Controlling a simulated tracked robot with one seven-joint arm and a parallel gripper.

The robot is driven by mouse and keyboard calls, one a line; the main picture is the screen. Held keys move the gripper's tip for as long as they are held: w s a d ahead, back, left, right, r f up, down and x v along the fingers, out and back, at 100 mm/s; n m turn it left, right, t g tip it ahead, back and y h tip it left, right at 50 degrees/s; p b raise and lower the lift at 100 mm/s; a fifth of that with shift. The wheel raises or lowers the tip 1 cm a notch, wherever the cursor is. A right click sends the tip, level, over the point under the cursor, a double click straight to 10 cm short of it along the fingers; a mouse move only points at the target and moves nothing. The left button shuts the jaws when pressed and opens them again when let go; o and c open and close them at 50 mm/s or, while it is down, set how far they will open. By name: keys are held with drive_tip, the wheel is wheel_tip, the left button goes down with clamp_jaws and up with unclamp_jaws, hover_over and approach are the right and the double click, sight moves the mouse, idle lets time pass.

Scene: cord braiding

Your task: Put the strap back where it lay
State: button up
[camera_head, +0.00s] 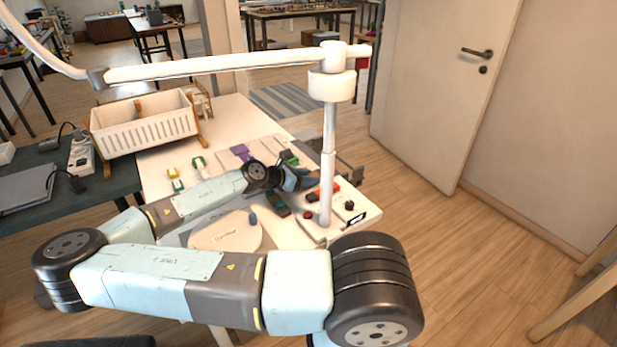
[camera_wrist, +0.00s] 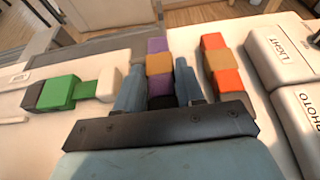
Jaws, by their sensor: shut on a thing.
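In the wrist view, a strap (camera_wrist: 158,64) with purple and orange sections and a dark near end lies between the two fingers of my gripper (camera_wrist: 158,80). The gripper is shut on it, with a finger along each side. I cannot tell whether the strap touches the surface below. In the head view, my gripper (camera_head: 298,180) is low over the white table (camera_head: 235,118), left of the lamp post, and the held strap cannot be made out.
A red and orange strap (camera_wrist: 221,66) lies just right of my gripper, and a green and black one (camera_wrist: 58,92) lies left. White blocks marked LIGHT (camera_wrist: 284,55) and PHOTO (camera_wrist: 303,117) stand at the right. The lamp post (camera_head: 328,160) rises close to my arm. A white basket (camera_head: 145,125) stands behind.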

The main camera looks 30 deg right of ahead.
drive_tip(key=shift+f, duration=0.15)
drive_tip(key=o, duration=1.1)
drive_tip(key=shift+o, duration=0.2)
drive_tip(key=shift+a+r, duration=0.2)
drive_tip(key=shift+r, duration=0.05)
drive_tip(key=v, duration=1.1)
drive_tip(key=shift+a+r, duration=0.1)
drive_tip(key=shift+a, duration=0.15)
